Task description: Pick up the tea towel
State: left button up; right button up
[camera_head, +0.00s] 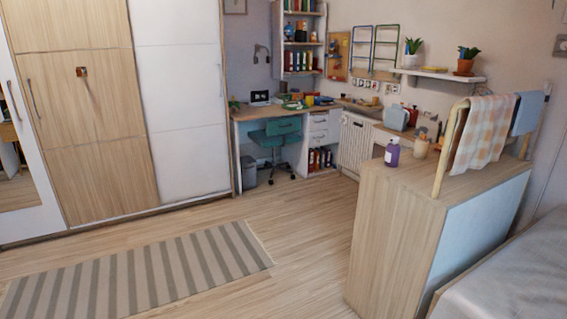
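A checked tea towel (482,133) in pale orange and white hangs over a wooden rack (450,150) in the camera_head view, at the right. The rack stands on top of a wooden cabinet (385,240). A plain blue cloth (527,112) hangs beside the checked towel on the same rack, farther right. I cannot tell from the picture which of the two cloths is the tea towel meant, but the checked one looks most like it. Neither of my grippers is in view.
A purple bottle (392,152) and a small jar (421,149) stand on the cabinet left of the rack. A bed (515,285) is at the lower right. A striped rug (140,275) lies on open floor. A desk (262,112) and chair (275,138) are at the back.

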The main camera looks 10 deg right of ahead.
aim_at(396, 118)
jog(key=u, duration=0.2)
jog(key=i, duration=2.3)
jog(key=z, duration=0.65)
jog(key=i, duration=2)
jog(key=z, duration=0.6)
